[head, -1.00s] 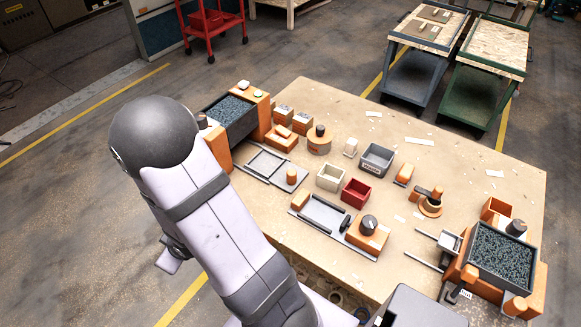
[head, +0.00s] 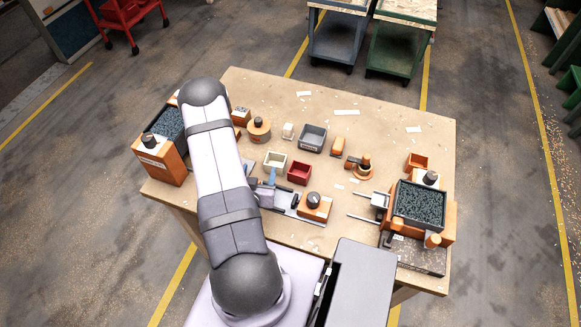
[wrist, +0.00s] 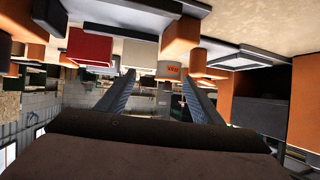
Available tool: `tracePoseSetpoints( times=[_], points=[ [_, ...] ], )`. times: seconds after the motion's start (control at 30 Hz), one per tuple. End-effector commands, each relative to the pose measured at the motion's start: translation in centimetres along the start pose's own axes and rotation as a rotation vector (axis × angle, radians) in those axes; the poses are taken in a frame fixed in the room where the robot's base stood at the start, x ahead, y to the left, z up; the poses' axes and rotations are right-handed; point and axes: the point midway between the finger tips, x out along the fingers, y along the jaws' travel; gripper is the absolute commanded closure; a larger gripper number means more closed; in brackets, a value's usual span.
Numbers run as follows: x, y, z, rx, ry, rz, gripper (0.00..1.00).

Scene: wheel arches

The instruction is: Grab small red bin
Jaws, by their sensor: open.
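The small red bin (head: 299,173) stands on the wooden table, with a cream bin (head: 275,161) just to its left and a larger grey bin (head: 312,138) behind it. My gripper (head: 271,180) is partly hidden by my arm in the head view. It is low over the front fixture, left of the red bin and apart from it. In the wrist view, where the scene appears upside down, the two fingers of my gripper (wrist: 157,92) are spread with nothing between them. The red bin (wrist: 90,48) shows there to the upper left, outside the fingers.
A fixture with an orange block and black knob (head: 314,204) lies in front of the red bin. An orange-and-black clamp piece (head: 359,165) stands to its right. Boxes of dark granules fill the table's left (head: 168,123) and right (head: 420,203) ends. The back right tabletop is mostly clear.

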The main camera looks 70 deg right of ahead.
Motion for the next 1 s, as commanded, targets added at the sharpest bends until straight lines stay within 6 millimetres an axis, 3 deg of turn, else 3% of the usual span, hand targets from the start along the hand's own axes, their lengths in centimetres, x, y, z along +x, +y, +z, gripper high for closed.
tracePoseSetpoints(
  times=[0.03,0.1,0.23,0.57,1.0],
  points=[
    [0.0,3.3,0.8,0.029,0.017,0.082,0.40],
    [-0.3,6.4,1.0,0.057,0.049,0.160,0.40],
    [-0.9,9.5,1.7,0.075,0.080,0.238,0.40],
    [-1.1,10.6,2.1,0.073,0.093,0.265,0.40],
    [2.8,11.6,1.8,0.075,0.094,0.264,0.40]
  ],
)
